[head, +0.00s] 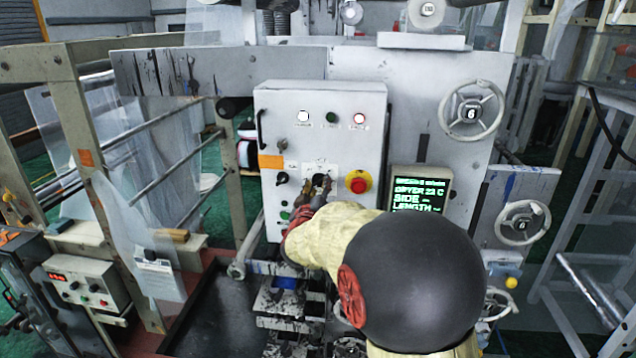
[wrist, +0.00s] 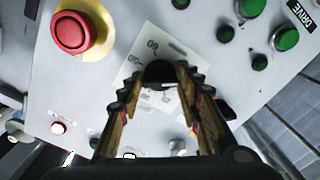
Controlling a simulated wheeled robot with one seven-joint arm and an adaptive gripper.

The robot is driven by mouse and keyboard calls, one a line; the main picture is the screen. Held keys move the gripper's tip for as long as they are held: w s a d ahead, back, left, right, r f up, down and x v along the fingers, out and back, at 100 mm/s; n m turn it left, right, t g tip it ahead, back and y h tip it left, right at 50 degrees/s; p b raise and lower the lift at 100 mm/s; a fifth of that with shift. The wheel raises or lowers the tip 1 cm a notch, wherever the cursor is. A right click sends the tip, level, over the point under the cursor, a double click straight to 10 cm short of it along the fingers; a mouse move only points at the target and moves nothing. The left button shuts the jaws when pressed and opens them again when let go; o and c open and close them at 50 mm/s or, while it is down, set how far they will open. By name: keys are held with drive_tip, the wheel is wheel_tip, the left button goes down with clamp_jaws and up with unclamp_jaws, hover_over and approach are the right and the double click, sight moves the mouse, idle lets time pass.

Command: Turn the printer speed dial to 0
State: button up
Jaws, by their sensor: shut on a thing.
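The printer speed dial is a black knob on a white marked plate (head: 318,168) at the middle of the grey control box (head: 345,100). In the wrist view the dial (wrist: 160,72) sits between my fingertips, and its plate (wrist: 150,45) carries dark scale marks. My gripper (head: 318,187) is at the box front, and its fingers are shut on the dial; they also show in the wrist view (wrist: 160,85). In the head view my gripper and arm hide most of the dial. I cannot read which mark the dial points to.
A red stop button on a yellow ring (head: 357,182) is close right of the dial. A black knob (head: 281,178) is left of it. Green buttons (wrist: 285,38) are nearby in the wrist view. A green-text screen (head: 420,189) and a handwheel (head: 471,110) stand right of the box.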

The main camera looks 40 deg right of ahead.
drive_tip(key=shift+n+p, duration=0.4)
drive_tip(key=shift+n, duration=0.6)
drive_tip(key=shift+f, duration=0.1)
drive_tip(key=o, duration=1.2)
drive_tip(key=shift+c, duration=0.2)
drive_tip(key=v, duration=1.2)
drive_tip(key=shift+w, duration=0.1)
